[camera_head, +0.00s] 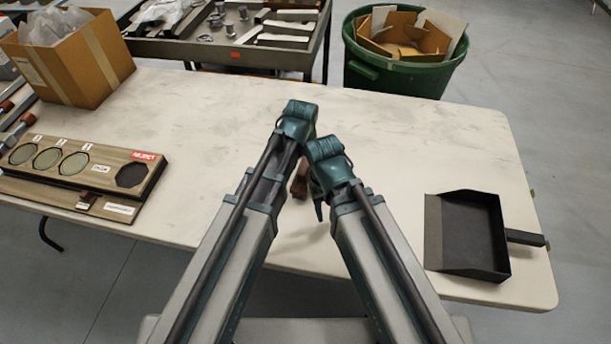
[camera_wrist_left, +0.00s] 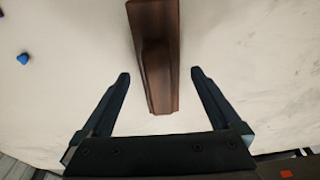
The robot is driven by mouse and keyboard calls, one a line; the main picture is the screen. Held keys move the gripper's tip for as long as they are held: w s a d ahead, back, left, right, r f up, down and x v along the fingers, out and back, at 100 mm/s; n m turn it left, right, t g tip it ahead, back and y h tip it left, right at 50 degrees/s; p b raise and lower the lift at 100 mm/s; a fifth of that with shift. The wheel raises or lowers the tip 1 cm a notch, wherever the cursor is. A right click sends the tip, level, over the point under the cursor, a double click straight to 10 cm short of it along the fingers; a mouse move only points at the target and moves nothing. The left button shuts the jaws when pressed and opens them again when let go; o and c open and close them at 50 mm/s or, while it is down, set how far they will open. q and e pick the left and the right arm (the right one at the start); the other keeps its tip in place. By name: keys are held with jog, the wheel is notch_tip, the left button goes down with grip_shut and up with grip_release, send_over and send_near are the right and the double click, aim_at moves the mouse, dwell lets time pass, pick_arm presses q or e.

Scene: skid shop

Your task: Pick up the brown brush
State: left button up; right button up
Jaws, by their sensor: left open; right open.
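The brown brush (camera_wrist_left: 155,60) lies on the table in the left wrist view, a long dark-brown wooden piece running up out of the frame. My left gripper (camera_wrist_left: 160,74) is open, with one finger on each side of the brush's near end and gaps to both. In the head view only a small brown part of the brush (camera_head: 299,184) shows between my arms; the rest is hidden. My right gripper (camera_head: 318,208) shows partly below its teal wrist, close to the brush and empty as far as I see. My left gripper is hidden in the head view.
A black dustpan (camera_head: 470,235) lies at the table's right. A wooden board with round cutouts (camera_head: 80,175) and a cardboard box (camera_head: 70,60) are at left. A green bin (camera_head: 400,75) and a metal cart (camera_head: 230,50) stand behind. A small blue piece (camera_wrist_left: 23,59) lies left of the brush.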

pick_arm(q)
jog(key=shift+c, duration=0.3)
grip_shut()
jog(key=shift+r, duration=0.25)
pick_arm(e)
jog(key=shift+r, duration=0.25)
